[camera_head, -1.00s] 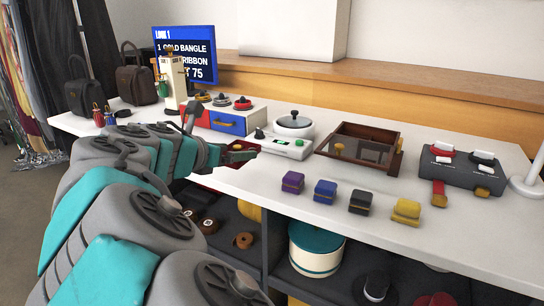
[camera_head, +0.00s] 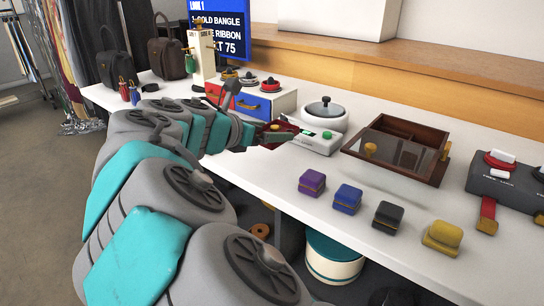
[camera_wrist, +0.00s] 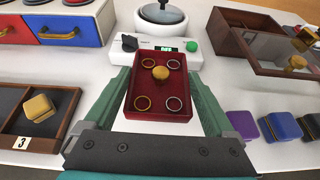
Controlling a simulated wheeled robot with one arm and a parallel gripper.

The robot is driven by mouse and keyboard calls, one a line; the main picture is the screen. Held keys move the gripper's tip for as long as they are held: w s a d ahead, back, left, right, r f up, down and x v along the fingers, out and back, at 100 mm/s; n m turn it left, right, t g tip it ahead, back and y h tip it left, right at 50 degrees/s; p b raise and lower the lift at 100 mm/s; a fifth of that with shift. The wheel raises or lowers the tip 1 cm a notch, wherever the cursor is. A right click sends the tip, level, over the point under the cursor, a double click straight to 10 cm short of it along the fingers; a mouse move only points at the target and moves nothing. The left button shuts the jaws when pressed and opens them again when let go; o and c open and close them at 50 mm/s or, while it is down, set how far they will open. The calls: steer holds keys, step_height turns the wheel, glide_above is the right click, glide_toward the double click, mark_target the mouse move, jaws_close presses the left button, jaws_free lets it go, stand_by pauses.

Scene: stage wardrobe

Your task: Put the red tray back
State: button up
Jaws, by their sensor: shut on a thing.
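The red tray (camera_wrist: 158,113) is a small dark-red box with a gold knob in its middle and several rings around it, gold on the left and silvery on the right. My gripper (camera_wrist: 163,100) is shut on the tray, with a green finger along each side. In the head view the tray (camera_head: 277,133) shows partly beyond my arm, close to the white scale. In the wrist view the drawer unit (camera_wrist: 52,26) stands at the upper left, with a red and a blue drawer front; both look shut. In the head view its blue front (camera_head: 247,104) faces the table's front edge.
The white scale (camera_wrist: 175,54) with a lidded pot stands just beyond the tray. A wooden glass-lidded case (camera_head: 438,168) is to its right. Purple (camera_head: 312,182), blue, black and yellow small boxes line the front. A compartment tray marked 3 (camera_wrist: 12,142) is at left.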

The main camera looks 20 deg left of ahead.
mark_target(270, 164)
steer(key=shift+f+p, duration=0.55)
steer(key=shift+f, duration=2.55)
steer(key=shift+f, duration=0.1)
steer(key=o, duration=1.1)
steer(key=shift+f+b, duration=0.35)
steer(key=shift+b, duration=0.6)
